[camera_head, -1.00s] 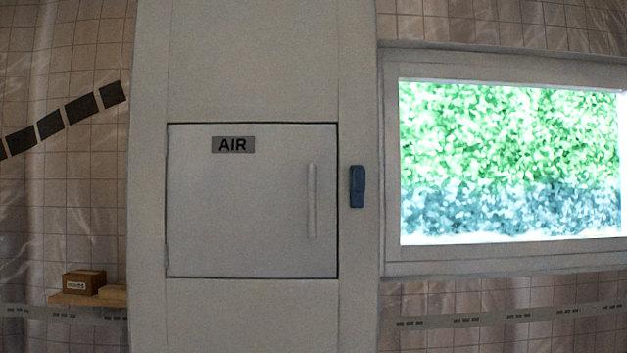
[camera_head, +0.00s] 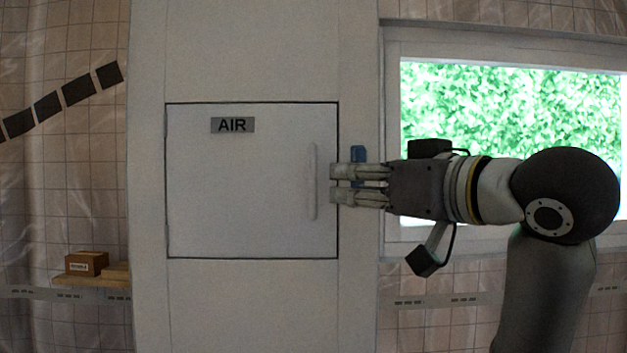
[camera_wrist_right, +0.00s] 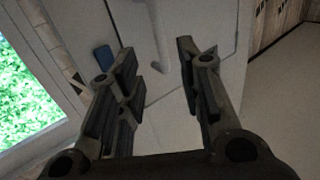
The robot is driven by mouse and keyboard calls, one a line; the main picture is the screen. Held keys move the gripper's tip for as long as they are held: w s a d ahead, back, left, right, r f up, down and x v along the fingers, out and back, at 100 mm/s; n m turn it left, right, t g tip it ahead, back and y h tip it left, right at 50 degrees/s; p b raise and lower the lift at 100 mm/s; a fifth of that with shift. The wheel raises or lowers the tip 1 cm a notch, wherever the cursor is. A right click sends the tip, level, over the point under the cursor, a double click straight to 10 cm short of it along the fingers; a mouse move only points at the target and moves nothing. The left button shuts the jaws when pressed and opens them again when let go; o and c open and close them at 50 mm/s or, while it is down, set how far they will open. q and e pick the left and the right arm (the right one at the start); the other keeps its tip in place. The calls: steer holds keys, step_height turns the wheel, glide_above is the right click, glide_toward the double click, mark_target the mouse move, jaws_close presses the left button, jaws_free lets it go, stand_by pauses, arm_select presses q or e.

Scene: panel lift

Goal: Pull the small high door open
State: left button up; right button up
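The small high door (camera_head: 240,190) is a light grey square panel with an "AIR" label (camera_head: 232,125), set flush in a pale column and shut. Its upright bar handle (camera_head: 312,181) is near the right edge. In the right wrist view the handle (camera_wrist_right: 159,45) shows ahead, between the lines of the two fingers. My right gripper (camera_head: 333,183) comes in from the right, its fingertips just right of the handle. In the wrist view the right gripper (camera_wrist_right: 160,75) is open with nothing between its fingers. My left gripper is not in view.
A blue fitting (camera_head: 358,153) on the column is partly hidden behind my right gripper. A framed window (camera_head: 500,110) lies to the right, behind my arm. A small box (camera_head: 86,263) sits on a wooden shelf (camera_head: 90,281) at lower left.

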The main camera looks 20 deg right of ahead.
mark_target(315, 181)
steer(key=p+x, duration=0.4)
steer(key=x, duration=0.5)
steer(key=shift+p+x, duration=0.4)
steer(key=shift+x, duration=0.4)
steer(key=shift+f, duration=0.1)
steer(key=shift+c, duration=0.2)
jaws_close()
